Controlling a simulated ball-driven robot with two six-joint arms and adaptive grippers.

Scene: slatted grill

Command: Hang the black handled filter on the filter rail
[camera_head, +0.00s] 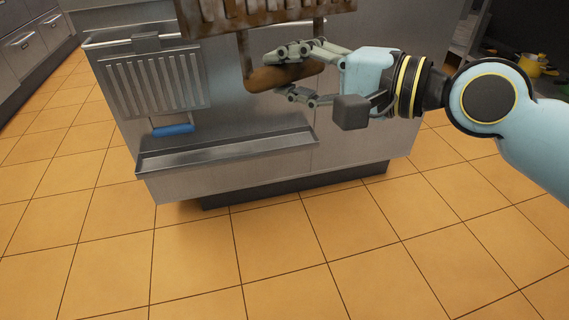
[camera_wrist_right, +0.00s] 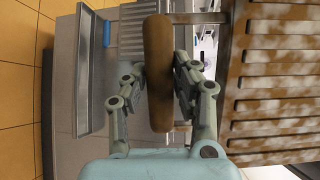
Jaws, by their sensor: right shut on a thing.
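My right gripper (camera_head: 303,73) is shut on the handle (camera_head: 285,76) of a slatted filter (camera_head: 255,12). The handle looks brown rather than black. This filter is stained brown and is cut off by the top edge of the head view. In the right wrist view, the fingers (camera_wrist_right: 160,85) close on both sides of the handle (camera_wrist_right: 158,60), with the brown slatted filter (camera_wrist_right: 280,90) at the right. The filter rail (camera_head: 104,44) runs along the upper front of the steel unit. The held filter's upper edge is out of view. My left gripper is not in view.
A clean steel filter with a blue handle (camera_head: 173,129) hangs on the left part of the unit. A steel trough (camera_head: 230,150) juts out below it. Orange tiled floor (camera_head: 290,250) is open in front. Yellow pots (camera_head: 532,65) stand at the far right.

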